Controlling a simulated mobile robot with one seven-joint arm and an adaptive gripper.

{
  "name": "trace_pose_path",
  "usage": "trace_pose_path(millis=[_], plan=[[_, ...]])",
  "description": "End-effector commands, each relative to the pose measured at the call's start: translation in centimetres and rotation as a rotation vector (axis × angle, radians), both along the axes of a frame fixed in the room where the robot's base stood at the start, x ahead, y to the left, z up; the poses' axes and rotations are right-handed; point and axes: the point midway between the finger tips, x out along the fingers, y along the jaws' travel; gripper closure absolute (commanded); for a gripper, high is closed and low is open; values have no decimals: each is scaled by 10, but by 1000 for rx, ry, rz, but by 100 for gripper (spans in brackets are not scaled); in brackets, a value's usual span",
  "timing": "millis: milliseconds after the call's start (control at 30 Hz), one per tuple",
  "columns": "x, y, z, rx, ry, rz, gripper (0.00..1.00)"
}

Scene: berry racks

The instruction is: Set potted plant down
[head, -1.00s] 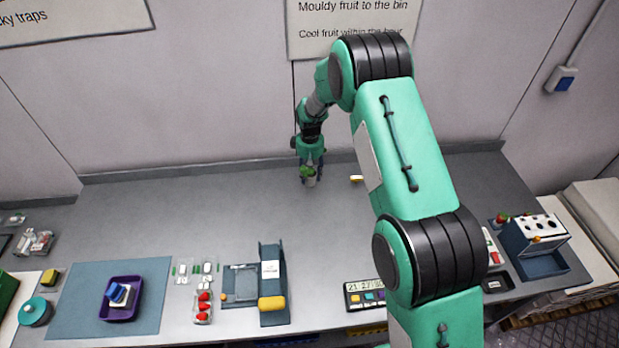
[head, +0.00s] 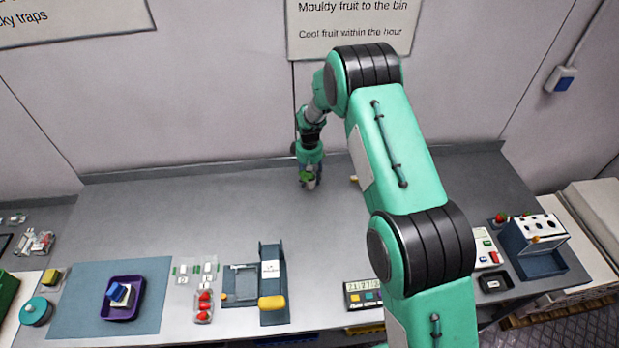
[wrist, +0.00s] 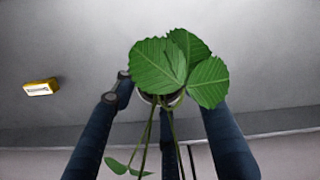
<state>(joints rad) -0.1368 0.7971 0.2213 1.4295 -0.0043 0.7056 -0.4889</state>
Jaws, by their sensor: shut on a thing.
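The potted plant is a small pale pot with green leaves (head: 307,177), near the back of the grey bench (head: 200,210). In the wrist view its broad toothed leaves (wrist: 180,70) and thin stems fill the middle and hide most of the pot. My gripper (head: 309,172) is shut on the potted plant, with its dark fingers on both sides of the pot in the wrist view. The pot looks upright and at or very near the bench top; I cannot tell whether it touches.
A small yellow block with a white label (wrist: 41,88) lies on the bench to the plant's right in the head view. A purple tray (head: 121,314), punnets of red berries (head: 204,302) and a scale display (head: 362,287) stand along the front. The bench around the plant is clear.

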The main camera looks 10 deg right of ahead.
Motion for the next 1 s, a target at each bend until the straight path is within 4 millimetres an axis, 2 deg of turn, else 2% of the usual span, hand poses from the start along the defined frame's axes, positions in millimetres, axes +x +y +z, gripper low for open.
trace_pose_path(millis=[400, 433, 500, 1000], plan=[[1, 0, -4, 0, -1, 0, 85], [1, 0, -3, 0, -1, 0, 51], [1, 0, -3, 0, -1, 0, 38], [1, 0, 4, 0, -2, 0, 38]])
